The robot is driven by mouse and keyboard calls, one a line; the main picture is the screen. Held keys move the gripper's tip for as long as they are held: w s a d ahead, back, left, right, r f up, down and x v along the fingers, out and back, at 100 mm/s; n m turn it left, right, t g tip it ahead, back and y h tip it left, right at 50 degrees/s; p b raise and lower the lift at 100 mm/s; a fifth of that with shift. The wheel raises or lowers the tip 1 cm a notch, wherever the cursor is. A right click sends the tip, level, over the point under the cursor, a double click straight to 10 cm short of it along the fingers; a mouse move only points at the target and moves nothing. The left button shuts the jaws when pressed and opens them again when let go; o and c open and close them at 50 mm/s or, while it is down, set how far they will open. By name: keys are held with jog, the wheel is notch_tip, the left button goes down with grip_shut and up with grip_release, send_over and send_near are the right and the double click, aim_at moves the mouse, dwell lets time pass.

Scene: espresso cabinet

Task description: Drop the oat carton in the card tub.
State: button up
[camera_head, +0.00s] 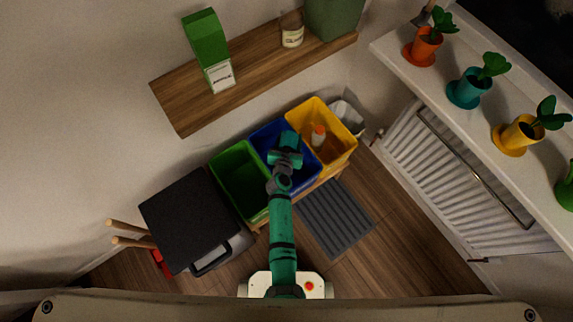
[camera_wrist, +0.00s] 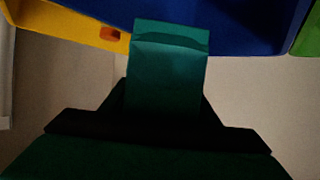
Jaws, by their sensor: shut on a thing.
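My gripper (camera_head: 287,150) is over the blue tub (camera_head: 271,131) in the head view. The blue tub fills the top of the wrist view (camera_wrist: 220,22), beyond the carton. It stands between a green tub (camera_head: 233,170) and a yellow tub (camera_head: 336,137). I see no label telling which is the card tub.
An orange-topped bottle (camera_head: 318,135) is in the yellow tub. A wooden shelf (camera_head: 180,102) above holds a green-and-white carton (camera_head: 207,45) and a bottle (camera_head: 291,30). A black-lidded bin (camera_head: 190,215) stands left of the tubs. A grey mat (camera_head: 335,217) lies in front.

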jog(key=shift+f, duration=0.4)
jog(key=o, duration=1.1)
jog(key=shift+s, duration=0.1)
jog(key=v, duration=1)
jog(key=shift+s+r, duration=0.2)
jog(key=shift+s, duration=0.1)
jog(key=shift+a, duration=0.1)
